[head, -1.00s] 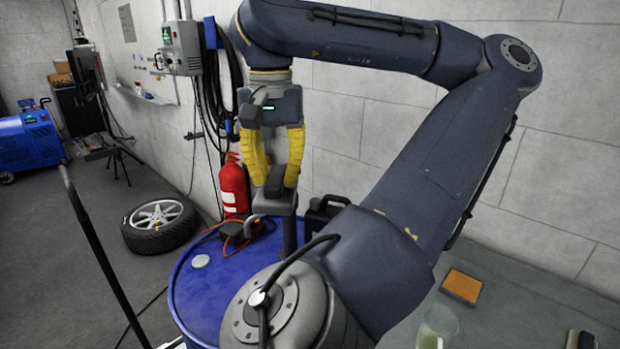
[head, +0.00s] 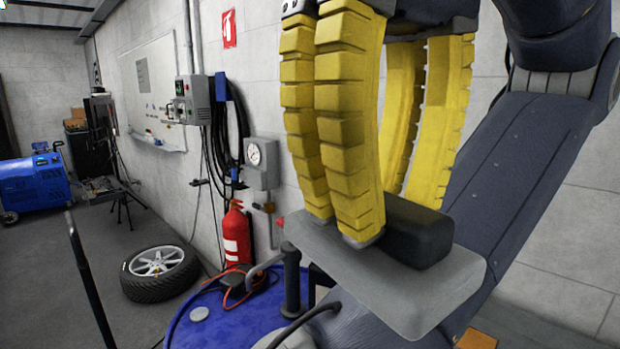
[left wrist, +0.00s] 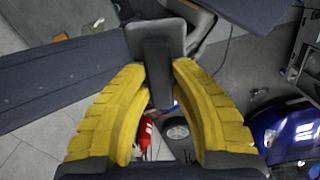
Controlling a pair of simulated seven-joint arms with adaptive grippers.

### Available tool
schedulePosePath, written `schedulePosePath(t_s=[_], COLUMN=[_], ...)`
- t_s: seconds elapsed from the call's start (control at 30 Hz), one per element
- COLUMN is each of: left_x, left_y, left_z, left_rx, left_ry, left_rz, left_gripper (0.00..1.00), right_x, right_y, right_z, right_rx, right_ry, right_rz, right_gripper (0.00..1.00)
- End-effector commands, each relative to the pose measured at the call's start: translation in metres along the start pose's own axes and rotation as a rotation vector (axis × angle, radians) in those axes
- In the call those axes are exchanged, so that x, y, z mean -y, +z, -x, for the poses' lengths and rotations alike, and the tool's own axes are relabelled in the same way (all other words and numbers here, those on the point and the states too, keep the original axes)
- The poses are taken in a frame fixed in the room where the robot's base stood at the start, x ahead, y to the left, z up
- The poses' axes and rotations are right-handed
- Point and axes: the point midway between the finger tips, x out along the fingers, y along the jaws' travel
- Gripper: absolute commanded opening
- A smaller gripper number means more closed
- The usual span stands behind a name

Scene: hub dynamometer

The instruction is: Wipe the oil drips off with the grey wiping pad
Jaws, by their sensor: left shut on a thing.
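The grey wiping pad (head: 400,300) is a flat grey plate with a dark block handle (head: 418,235) on top. My left gripper (head: 390,215) has its ribbed yellow fingers shut on that handle and holds the pad up in the air, close to the head camera and slightly tilted. In the left wrist view the pad (left wrist: 157,35) shows beyond the yellow fingers, with the handle between them. I cannot make out any oil drips in either view. My right gripper is not in view.
A blue drum (head: 215,320) stands below, with a grey disc (head: 199,313) and an orange cable on top. A red fire extinguisher (head: 237,235), wall gauge (head: 262,160) and hanging hoses are behind. A wheel (head: 160,272) lies on the floor at left.

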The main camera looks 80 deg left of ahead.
Motion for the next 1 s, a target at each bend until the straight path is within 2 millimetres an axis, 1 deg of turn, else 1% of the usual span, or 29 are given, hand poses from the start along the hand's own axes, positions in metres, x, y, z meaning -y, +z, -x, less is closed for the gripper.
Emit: schedulePosePath(t_s=[0.03,0.1,0.27,0.3,0.47,0.5,0.6,0.7,0.77,0.8,0.87,1.0], left_x=[-0.001,-0.004,-0.016,-0.019,-0.041,-0.047,-0.066,-0.087,-0.100,-0.109,-0.123,-0.156], left_y=[0.018,0.041,0.092,0.105,0.158,0.171,0.203,0.232,0.247,0.257,0.270,0.295], left_z=[0.000,-0.001,-0.010,-0.013,-0.032,-0.039,-0.058,-0.081,-0.096,-0.106,-0.122,-0.163], left_rx=[-0.003,-0.002,-0.003,-0.002,-0.003,-0.003,-0.004,-0.004,-0.004,-0.004,-0.004,-0.005], left_ry=[-0.002,-0.002,-0.001,-0.001,-0.003,-0.003,-0.003,-0.003,-0.003,-0.004,-0.004,-0.005], left_rz=[0.045,0.100,0.222,0.252,0.377,0.410,0.491,0.567,0.610,0.636,0.677,0.761], left_gripper=[0.00,0.00,0.00,0.00,0.00,0.00,0.00,0.00,0.00,0.00,0.00,0.00], right_x=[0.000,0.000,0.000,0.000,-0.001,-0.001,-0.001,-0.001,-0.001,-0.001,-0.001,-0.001], right_y=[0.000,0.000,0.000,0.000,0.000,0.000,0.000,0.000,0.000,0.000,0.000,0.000], right_z=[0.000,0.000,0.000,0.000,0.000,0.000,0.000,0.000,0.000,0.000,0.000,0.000], right_rx=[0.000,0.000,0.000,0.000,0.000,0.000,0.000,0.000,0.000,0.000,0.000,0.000], right_ry=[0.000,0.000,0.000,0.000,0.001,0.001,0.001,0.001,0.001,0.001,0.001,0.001], right_rz=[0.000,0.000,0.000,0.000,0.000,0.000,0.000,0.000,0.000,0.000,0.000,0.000], right_gripper=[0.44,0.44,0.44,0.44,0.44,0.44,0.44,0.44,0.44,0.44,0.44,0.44])
